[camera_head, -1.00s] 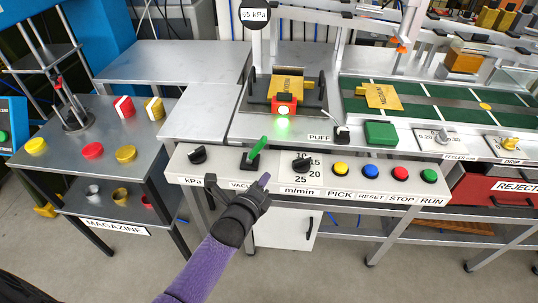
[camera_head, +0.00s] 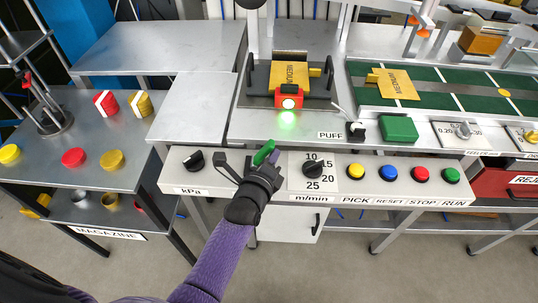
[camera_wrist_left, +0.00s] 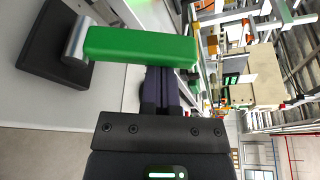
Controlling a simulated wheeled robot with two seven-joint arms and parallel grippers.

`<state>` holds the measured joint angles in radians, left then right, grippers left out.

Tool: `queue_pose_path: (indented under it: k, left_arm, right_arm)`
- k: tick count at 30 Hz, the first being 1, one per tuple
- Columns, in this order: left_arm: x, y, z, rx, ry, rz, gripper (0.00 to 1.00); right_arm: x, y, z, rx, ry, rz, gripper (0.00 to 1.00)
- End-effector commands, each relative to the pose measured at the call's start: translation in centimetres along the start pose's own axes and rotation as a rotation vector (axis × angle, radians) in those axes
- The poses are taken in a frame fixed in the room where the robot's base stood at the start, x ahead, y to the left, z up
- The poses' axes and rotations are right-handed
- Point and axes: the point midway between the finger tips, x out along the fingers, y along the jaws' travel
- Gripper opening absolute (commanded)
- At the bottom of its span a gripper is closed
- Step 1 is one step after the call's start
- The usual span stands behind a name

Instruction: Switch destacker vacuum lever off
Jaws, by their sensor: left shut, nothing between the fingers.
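The green vacuum lever (camera_head: 264,152) stands on the front control panel (camera_head: 176,170), between the black kPa knob (camera_head: 194,160) and the m/min dial (camera_head: 313,169). Its handle leans up and to the right in the head view. My left gripper (camera_head: 262,166) is shut and empty, right at the lever, and hides its base and most of the vacuum label. In the left wrist view the green handle (camera_wrist_left: 140,46) lies across the front of my shut fingers, with its metal pivot and dark base at the left. I cannot tell whether they touch. My right gripper is not in view.
On the panel, yellow (camera_head: 355,171), blue (camera_head: 389,173), red (camera_head: 420,174) and green (camera_head: 451,175) buttons sit right of the dial. A lit green lamp (camera_head: 288,103) is on the unit behind. The magazine table (camera_head: 130,178) stands at the left.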

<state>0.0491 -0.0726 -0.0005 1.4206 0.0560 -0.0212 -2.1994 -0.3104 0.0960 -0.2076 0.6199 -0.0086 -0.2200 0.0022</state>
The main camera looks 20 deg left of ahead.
Motion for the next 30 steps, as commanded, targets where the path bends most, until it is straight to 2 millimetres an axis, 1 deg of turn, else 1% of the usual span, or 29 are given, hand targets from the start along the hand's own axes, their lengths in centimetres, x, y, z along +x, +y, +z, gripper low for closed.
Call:
queue_pose_path:
  k: [3, 14, 30]
  left_arm:
    - [-0.03, -0.05, -0.04, 0.000, 0.000, 0.000, 0.00]
    - [-0.06, -0.05, 0.09, -0.013, 0.000, -0.005, 0.00]
    - [-0.32, -0.22, 0.89, -0.131, 0.001, -0.047, 0.00]
  right_arm:
    - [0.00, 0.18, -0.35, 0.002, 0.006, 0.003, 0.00]
    - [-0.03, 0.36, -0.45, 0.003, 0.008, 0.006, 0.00]
    - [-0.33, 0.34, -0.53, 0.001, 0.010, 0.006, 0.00]
